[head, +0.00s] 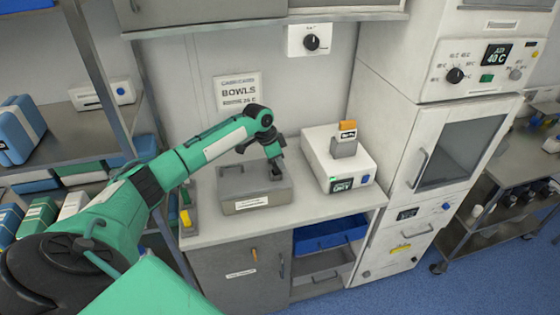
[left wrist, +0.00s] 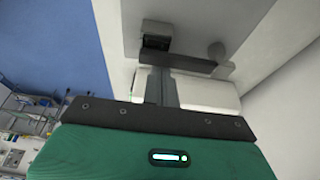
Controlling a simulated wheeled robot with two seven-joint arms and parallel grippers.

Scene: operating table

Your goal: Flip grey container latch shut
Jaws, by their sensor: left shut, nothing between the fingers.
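The grey container (head: 228,193) sits on the white counter (head: 330,205), with a white label on its front. Its lid looks flat and closed, but I cannot clearly make out the latch. My left gripper (head: 276,175) points down over the right part of the container's top and hides that part. Whether it touches the container I cannot tell. In the left wrist view its dark fingers (left wrist: 162,86) are together and empty, with pale and dark shapes around their tips. My right gripper is not in view.
A white device (head: 318,160) with an orange-topped item stands just right of the container. A wall sign (head: 238,92) hangs behind. A metal shelf with blue boxes (head: 20,130) is at left. A tall white cabinet (head: 455,150) stands at right. The counter's front strip is clear.

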